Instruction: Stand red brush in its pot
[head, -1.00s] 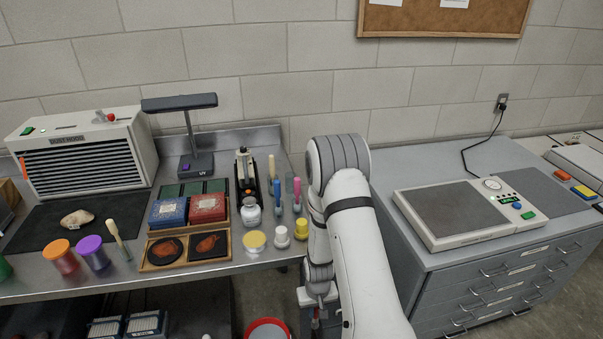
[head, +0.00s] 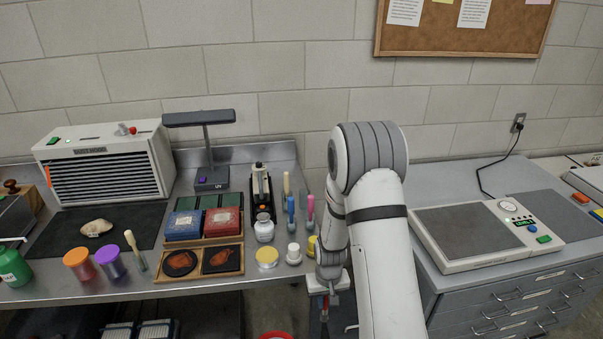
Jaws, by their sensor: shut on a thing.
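My gripper (head: 327,289) hangs low at the bench's right front corner, in front of the grey cabinet, partly hidden by my arm. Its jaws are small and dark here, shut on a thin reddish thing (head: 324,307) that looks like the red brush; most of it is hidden. Brushes with cream, blue and pink handles (head: 310,208) stand on the bench behind the small jars. Another cream-handled brush (head: 134,250) stands at the front left beside the purple-topped pot (head: 110,262) and orange-topped pot (head: 78,264). I cannot tell which pot belongs to the red brush.
The steel bench (head: 205,292) holds a wooden tray (head: 199,272), small jars (head: 266,258), a lamp (head: 205,140) and a vented box (head: 105,165). A green bottle (head: 13,267) is at far left. The grey cabinet (head: 470,310) bears a flat device (head: 462,236). A red-rimmed bin (head: 276,336) stands below.

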